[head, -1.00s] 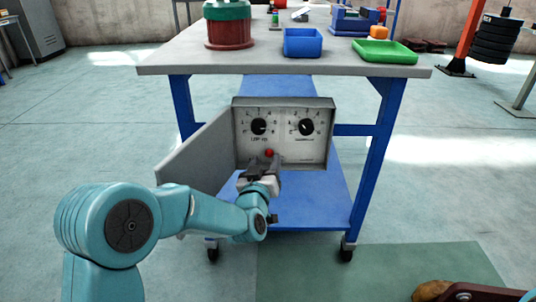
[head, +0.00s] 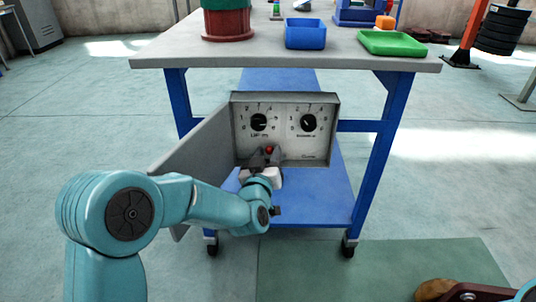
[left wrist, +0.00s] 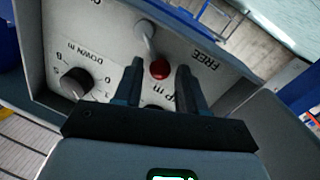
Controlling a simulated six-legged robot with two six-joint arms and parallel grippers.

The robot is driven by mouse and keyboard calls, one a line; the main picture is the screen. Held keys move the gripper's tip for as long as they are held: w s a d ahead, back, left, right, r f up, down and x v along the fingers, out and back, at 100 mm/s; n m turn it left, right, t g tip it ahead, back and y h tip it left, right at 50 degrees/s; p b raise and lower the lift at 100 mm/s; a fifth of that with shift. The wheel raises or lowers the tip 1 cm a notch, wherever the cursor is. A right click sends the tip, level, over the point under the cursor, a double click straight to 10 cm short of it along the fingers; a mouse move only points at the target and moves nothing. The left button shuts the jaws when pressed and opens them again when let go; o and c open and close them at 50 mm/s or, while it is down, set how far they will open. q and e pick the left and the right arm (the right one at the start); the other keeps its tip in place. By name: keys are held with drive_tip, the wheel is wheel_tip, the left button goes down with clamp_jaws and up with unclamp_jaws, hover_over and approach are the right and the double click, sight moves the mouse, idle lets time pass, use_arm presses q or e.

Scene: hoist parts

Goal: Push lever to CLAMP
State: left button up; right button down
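A grey control box (head: 322,152) with an open door hangs below the table top and carries two black dials. A lever with a red knob (head: 269,149) sits at its lower middle; the knob also shows in the left wrist view (left wrist: 160,69). The lever's pale stem (left wrist: 147,38) stands between the word FREE (left wrist: 208,60) and a cut-off label starting with C. My left gripper (head: 265,157) is open, its two fingers (left wrist: 157,72) on either side of the knob, with gaps visible.
The door (head: 190,150) stands open to the left, beside my left arm. A wheeled table (head: 230,62) with blue legs is above and around the box. A blue bin (head: 305,34) and a green tray (head: 392,43) stand on it. Floor on the right is mostly clear.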

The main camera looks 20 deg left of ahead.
use_arm(q)
clamp_jaws()
use_arm(e)
drive_tip(key=shift+s, duration=0.1)
